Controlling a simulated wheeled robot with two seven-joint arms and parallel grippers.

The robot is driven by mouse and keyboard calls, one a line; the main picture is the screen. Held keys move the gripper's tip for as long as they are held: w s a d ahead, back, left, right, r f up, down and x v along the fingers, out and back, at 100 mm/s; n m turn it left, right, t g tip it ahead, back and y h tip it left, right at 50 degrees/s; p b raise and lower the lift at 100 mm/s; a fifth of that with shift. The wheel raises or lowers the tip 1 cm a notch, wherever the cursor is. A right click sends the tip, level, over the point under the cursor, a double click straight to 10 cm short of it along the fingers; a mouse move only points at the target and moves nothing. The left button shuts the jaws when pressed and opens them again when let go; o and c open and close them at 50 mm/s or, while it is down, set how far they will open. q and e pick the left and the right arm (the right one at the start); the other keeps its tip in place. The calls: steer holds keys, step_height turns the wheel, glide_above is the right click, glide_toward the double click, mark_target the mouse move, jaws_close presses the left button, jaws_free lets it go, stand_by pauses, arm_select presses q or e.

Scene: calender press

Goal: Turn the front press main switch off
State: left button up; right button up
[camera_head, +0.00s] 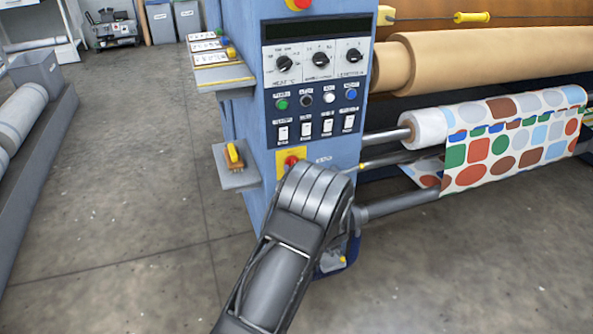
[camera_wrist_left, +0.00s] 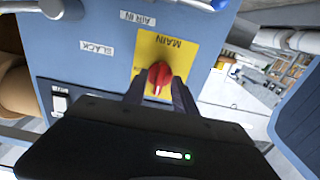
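The main switch (camera_wrist_left: 159,76) is a red rotary knob on a yellow plate (camera_wrist_left: 180,48) labelled MAIN, upside down in the left wrist view. A pale mark on the knob points down in that picture. My left gripper (camera_wrist_left: 158,84) has its two dark fingers apart, one on each side of the knob's lower part. Small gaps seem to show between knob and fingers; I cannot tell whether they touch. In the head view the red knob (camera_head: 291,162) shows just above my left wrist, which hides the gripper. My right gripper is in neither view.
The blue press column (camera_head: 240,115) carries dials, buttons and rocker switches (camera_head: 305,128) above the knob. A small shelf with a yellow item (camera_head: 233,155) juts out at left. Rollers with patterned fabric (camera_head: 515,140) lie to the right. The floor at left is mostly clear.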

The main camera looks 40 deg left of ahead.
arm_select(q)
steer(key=v, duration=0.7)
steer(key=shift+d+p, duration=0.25)
steer(key=shift+p, duration=0.2)
steer(key=shift+s, duration=0.15)
steer(key=s+d+f+m+g+h, duration=0.1)
steer(key=s+d+f+m+h, duration=0.2)
steer(key=d+f+h, duration=0.55)
steer(key=s+d+f+m+g+h, duration=0.1)
steer(key=s+d+f+m+h, duration=0.3)
steer(key=d+f, duration=0.85)
steer(key=s+d+f+m+g+h, duration=0.1)
steer(key=s+d+f+g+h, duration=0.1)
steer(key=s+d+f, duration=0.35)
steer(key=s+d+f+m+g+h, duration=0.1)
steer(key=s+d+f+g+h, duration=0.15)
steer(key=s, duration=0.55)
steer(key=s+d+g+h, duration=0.25)
steer(key=s+d, duration=0.35)
steer(key=s, duration=0.6)
step_height(320, 180, up, 20)
steer(key=p, duration=2)
steer(key=shift+w+g, duration=0.3)
